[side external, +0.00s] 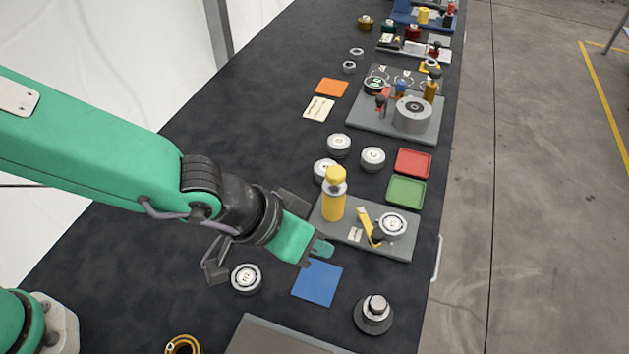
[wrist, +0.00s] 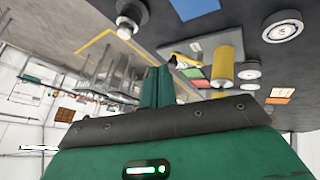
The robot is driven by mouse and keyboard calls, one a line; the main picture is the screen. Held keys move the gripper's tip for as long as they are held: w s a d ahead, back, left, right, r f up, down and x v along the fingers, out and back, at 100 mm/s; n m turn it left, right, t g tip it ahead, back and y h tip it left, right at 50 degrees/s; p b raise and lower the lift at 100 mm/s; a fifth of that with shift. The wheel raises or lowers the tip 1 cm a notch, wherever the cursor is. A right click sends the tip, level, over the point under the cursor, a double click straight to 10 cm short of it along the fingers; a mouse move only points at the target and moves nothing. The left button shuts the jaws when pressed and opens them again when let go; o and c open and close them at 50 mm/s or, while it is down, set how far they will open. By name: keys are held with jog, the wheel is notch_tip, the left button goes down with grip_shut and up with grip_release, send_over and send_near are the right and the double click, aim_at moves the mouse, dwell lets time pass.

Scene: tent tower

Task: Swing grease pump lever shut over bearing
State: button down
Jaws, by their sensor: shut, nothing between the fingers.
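The grease pump station is a grey plate (side external: 330,232) with a yellow pump cylinder (side external: 333,204) standing on it. A yellow lever (side external: 365,222) with a dark end lies beside a round silver bearing (side external: 392,226) at the plate's right. Whether the lever overlaps the bearing I cannot tell. My gripper (side external: 321,249) is shut and empty, in front of the plate's near left edge. In the wrist view my gripper's green fingers (wrist: 157,87) are together, with the yellow cylinder (wrist: 228,65) and the grey plate (wrist: 203,48) beyond them to the right.
A blue square (side external: 317,284), a silver stepped knob (side external: 374,313) and a loose bearing (side external: 246,279) lie near the gripper. Green (side external: 406,192) and red (side external: 413,162) trays and several bearings lie behind the plate.

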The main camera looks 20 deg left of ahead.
aim_at(373, 240)
jog(key=a+m, duration=0.1)
jog(key=m, duration=0.7)
jog(key=w+a+m+t, duration=0.1)
jog(key=a+m, duration=0.1)
jog(key=m, duration=0.6)
jog(key=a+f+m+h, duration=0.1)
jog(key=a+m, duration=0.1)
jog(key=m, duration=0.6)
jog(key=shift+w+f+t, duration=0.1)
jog(key=shift+w+t, duration=0.2)
jog(key=shift+w+d+f, duration=0.1)
jog(key=shift+d, duration=0.05)
jog(key=x, duration=0.7)
jog(key=d+r+x, duration=0.1)
jog(key=x, duration=0.3)
jog(key=shift+w, duration=0.1)
jog(key=shift+w+d, duration=0.65)
jog(key=shift+d, duration=0.2)
